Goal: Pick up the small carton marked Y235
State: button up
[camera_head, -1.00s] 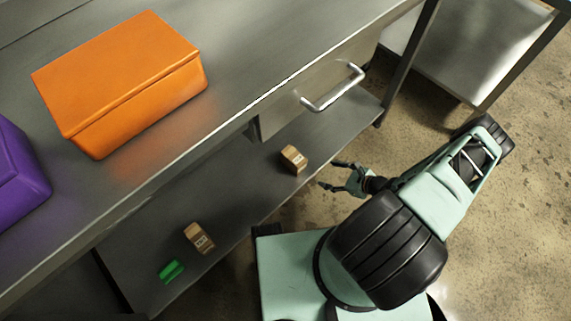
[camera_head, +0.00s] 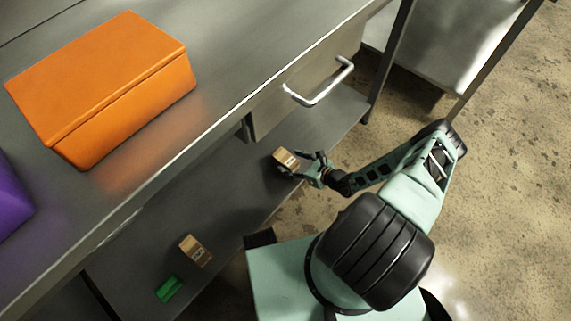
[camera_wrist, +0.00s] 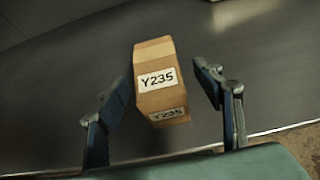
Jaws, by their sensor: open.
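The small brown carton marked Y235 (camera_wrist: 157,100) stands on the lower shelf (camera_head: 230,205). Its white labels read clearly in the wrist view. My gripper (camera_wrist: 168,92) is open, with one finger on each side of the carton and a visible gap to both. In the head view, my gripper (camera_head: 304,164) reaches in over the shelf's front edge, and its fingers partly overlap the carton (camera_head: 284,157).
Another brown carton (camera_head: 195,251) and a green object (camera_head: 169,289) sit further left on the lower shelf. Above are the steel worktop with an orange box (camera_head: 105,85) and a purple box (camera_head: 12,205). A drawer handle (camera_head: 320,84) juts out near my arm.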

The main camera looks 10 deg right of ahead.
aim_at(286, 160)
jog(key=b+x, duration=0.1)
jog(key=x, duration=0.2)
jog(key=shift+s+f, duration=0.15)
jog(key=shift+f, duration=0.1)
jog(key=shift+w+a+f, duration=0.1)
jog(key=shift+w+a, duration=0.2)
jog(key=shift+w, duration=0.05)
jog(key=shift+c, duration=0.4)
jog(key=c, duration=1.4)
